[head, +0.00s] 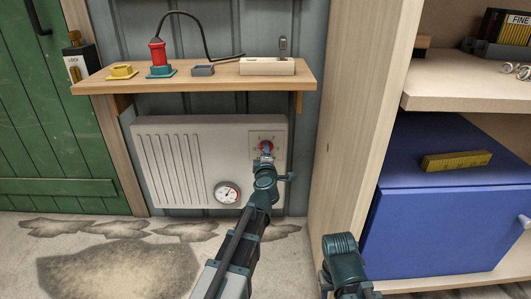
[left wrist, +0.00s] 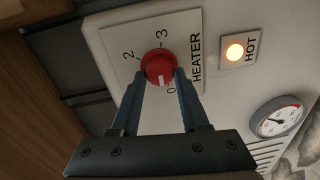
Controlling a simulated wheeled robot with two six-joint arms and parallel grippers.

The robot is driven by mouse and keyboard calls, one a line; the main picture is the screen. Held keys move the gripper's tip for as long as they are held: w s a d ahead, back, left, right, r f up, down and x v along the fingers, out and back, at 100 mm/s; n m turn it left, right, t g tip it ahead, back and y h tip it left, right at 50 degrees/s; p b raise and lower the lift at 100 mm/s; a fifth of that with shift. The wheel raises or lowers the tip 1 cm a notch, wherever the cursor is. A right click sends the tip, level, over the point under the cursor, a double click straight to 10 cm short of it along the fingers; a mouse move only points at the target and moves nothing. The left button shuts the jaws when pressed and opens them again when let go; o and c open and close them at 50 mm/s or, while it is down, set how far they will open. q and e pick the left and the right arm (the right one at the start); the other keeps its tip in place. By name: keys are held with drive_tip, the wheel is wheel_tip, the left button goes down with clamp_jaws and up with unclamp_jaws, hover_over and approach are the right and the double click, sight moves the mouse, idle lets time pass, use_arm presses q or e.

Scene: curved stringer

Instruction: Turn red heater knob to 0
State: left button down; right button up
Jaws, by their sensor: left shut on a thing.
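The red heater knob (left wrist: 159,64) sits on a white dial plate marked HEATER, on the front of the heater (head: 170,135). In the left wrist view its white mark points down, close to the 0 and slightly to its left. The 2 and 3 show above the knob; the 1 is not visible. My left gripper (left wrist: 160,80) has one finger on each side of the knob and is shut on it. In the head view the knob (head: 266,146) is partly hidden by my gripper. A segment of my right arm shows low in the head view; its gripper fingers do not show.
An orange HOT lamp (left wrist: 234,52) is lit beside the dial. A round gauge (head: 227,192) is on the heater's lower right. A wooden shelf (head: 200,80) with several small items hangs above. A wooden post and blue cabinet (head: 430,220) stand to the right.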

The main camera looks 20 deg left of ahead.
use_arm(q)
drive_tip(key=shift+d+n, duration=0.1)
drive_tip(key=shift+n, duration=1.3)
use_arm(e)
drive_tip(key=shift+f, duration=0.1)
use_arm(q)
drive_tip(key=shift+c, duration=2)
unclamp_jaws()
